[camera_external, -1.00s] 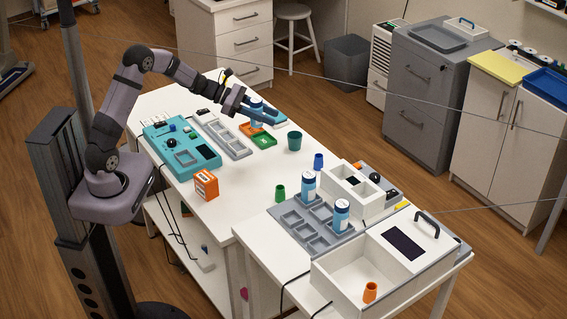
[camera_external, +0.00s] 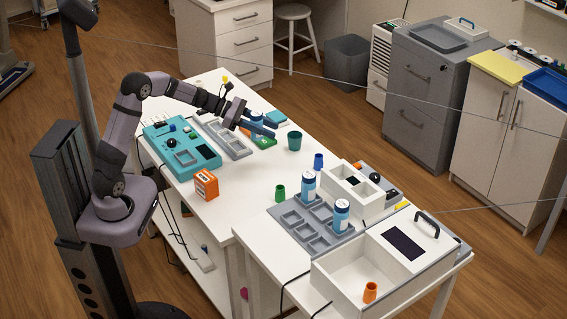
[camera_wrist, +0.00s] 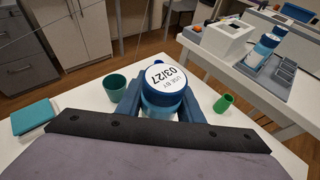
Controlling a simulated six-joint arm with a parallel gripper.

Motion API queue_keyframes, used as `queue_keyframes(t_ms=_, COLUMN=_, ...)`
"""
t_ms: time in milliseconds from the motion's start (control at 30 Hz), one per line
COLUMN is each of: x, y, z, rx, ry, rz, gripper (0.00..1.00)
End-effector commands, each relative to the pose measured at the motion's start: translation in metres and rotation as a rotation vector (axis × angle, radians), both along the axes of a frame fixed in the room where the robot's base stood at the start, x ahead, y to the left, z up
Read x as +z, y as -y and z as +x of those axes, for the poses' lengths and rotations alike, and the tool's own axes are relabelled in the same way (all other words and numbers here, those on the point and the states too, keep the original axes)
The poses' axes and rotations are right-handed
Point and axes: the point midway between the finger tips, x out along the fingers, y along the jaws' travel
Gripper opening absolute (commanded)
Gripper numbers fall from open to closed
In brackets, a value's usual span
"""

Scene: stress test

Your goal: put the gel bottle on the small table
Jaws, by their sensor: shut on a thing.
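My gripper (camera_external: 262,125) is shut on a bottle (camera_wrist: 162,88) with a blue cap and white lid reading "USE BY 03/27", which I take to be the gel bottle. The bottle is upright between the fingers (camera_wrist: 168,108) in the wrist view. In the external view the fingers partly hide it, over the back half of the white bench. Whether its base touches anything is hidden. A second, smaller white table (camera_external: 262,248) stands at the front right, apparently the small table.
The small table bears a grey tray (camera_external: 286,232) with two similar bottles (camera_external: 308,187), and white boxes. On the bench are a teal cup (camera_external: 294,141), green cup (camera_external: 280,193), blue cup (camera_external: 318,161), orange box (camera_external: 205,184) and teal device (camera_external: 205,155). The bench's middle is clear.

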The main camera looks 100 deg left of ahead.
Motion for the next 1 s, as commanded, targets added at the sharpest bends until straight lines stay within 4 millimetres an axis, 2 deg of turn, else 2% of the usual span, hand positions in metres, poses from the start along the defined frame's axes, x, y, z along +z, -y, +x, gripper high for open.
queue_keyframes(t_ms=400, x=-0.055, y=0.000, z=0.000, rx=0.001, ry=-0.001, rz=-0.005, gripper=0.05)
queue_keyframes(t_ms=700, x=-0.064, y=0.000, z=0.000, rx=-0.001, ry=0.000, rz=-0.001, gripper=0.05)
queue_keyframes(t_ms=1000, x=-0.096, y=0.000, z=0.000, rx=0.001, ry=0.000, rz=-0.004, gripper=0.05)
